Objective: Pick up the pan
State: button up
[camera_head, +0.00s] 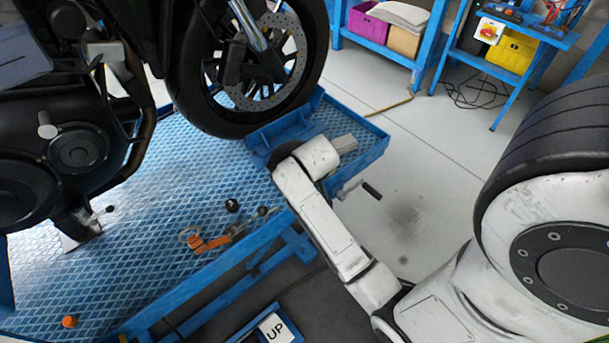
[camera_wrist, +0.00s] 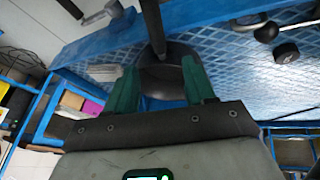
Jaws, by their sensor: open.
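The pan (camera_wrist: 165,82) is dark and round and shows in the wrist view between and beyond the fingertips. Its dark bar-like handle (camera_wrist: 152,27) runs up to the top edge of that view. My gripper (camera_wrist: 159,64) has two green fingers that stand apart, one on each side of the pan, with nothing clamped between them. I cannot tell whether they touch it. In the head view a dark rounded edge, likely the pan (camera_head: 283,152), shows on the blue lift platform (camera_head: 200,215) beside my wrist. My wrist hides the rest of it, and the fingers are hidden there.
A black motorcycle stands on the platform, its front wheel (camera_head: 250,65) close behind my wrist. Orange-and-black straps (camera_head: 210,242) and a dark ball (camera_head: 232,205) lie on the platform. A blue shelf (camera_head: 385,45) and a blue bench (camera_head: 505,40) stand behind. Pale floor (camera_head: 430,180) is clear at right.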

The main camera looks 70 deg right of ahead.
jog(key=b+x, duration=0.1)
jog(key=x, duration=0.7)
jog(key=shift+d+b, duration=0.15)
jog(key=shift+b, duration=0.15)
jog(key=shift+c, duration=0.4)
grip_shut()
